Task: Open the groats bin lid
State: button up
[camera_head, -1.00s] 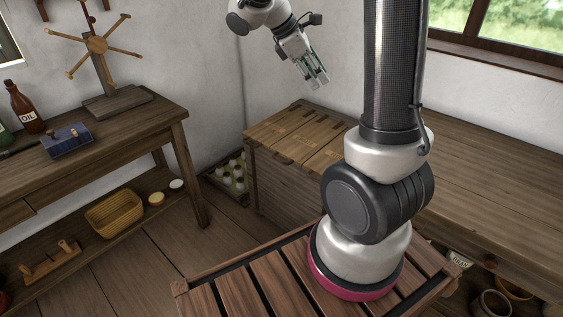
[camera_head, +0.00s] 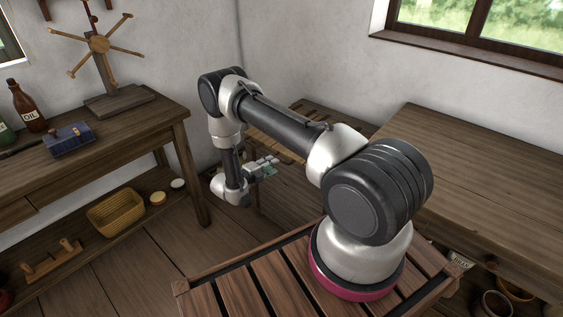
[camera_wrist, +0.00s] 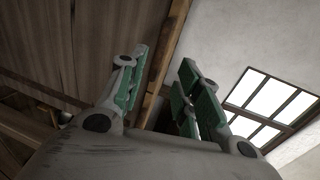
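A wooden chest (camera_head: 296,190) with a lidded top stands in the back corner. My arm hides much of its top, and I cannot tell which lid is the groats bin's. My gripper (camera_head: 273,166) is low at the chest's front left side, pointing right toward it. It appears below the level of the lids. In the wrist view my gripper (camera_wrist: 162,90) has its two green-padded fingers apart with nothing between them. Dark wooden boards (camera_wrist: 85,45) with a lighter edge strip fill the left of that view. Contact with the chest cannot be told.
A workbench (camera_head: 120,125) with an oil bottle (camera_head: 28,108) and a blue box (camera_head: 70,140) stands at left. A yellow basket (camera_head: 115,212) is on its lower shelf. A long wooden table (camera_head: 480,180) is at right. The floor between bench and chest is open.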

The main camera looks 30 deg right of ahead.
aim_at(282, 161)
jog(key=x, duration=0.7)
jog(key=shift+d+f, duration=0.2)
jog(key=shift+d, duration=0.05)
grip_shut()
